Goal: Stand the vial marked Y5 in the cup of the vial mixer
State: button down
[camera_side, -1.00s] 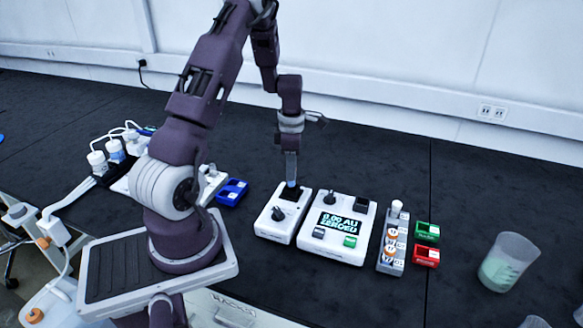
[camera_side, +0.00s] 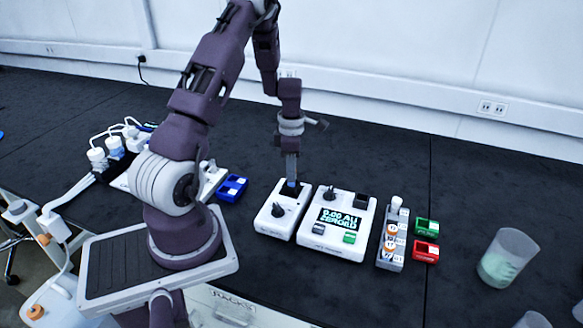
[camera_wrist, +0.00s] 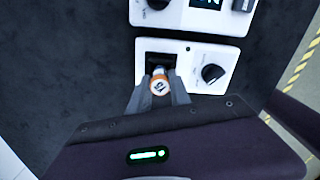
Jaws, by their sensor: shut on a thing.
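My gripper (camera_wrist: 160,92) is shut on a vial with an orange-and-white cap (camera_wrist: 159,86) in the wrist view. The cap's mark is not clearly readable. The vial mixer, a small white box with a black knob (camera_side: 276,222), also shows in the wrist view (camera_wrist: 222,57). The gripper's fingers point down over the mixer's dark cup area (camera_side: 291,188). A bit of blue shows at the fingertips in the side view. The vial's lower end is hidden, so I cannot tell how deep it sits in the cup.
A white meter with a lit display (camera_side: 339,222) stands right of the mixer. Beyond it are a grey vial rack (camera_side: 391,252), a green tray (camera_side: 427,228), a red tray (camera_side: 426,251) and a beaker (camera_side: 508,258). A blue tray (camera_side: 231,188) lies left.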

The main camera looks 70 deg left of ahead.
jog(key=shift+f, duration=0.5)
jog(key=c, duration=1.1)
grip_release()
jog(key=shift+r, duration=4.05)
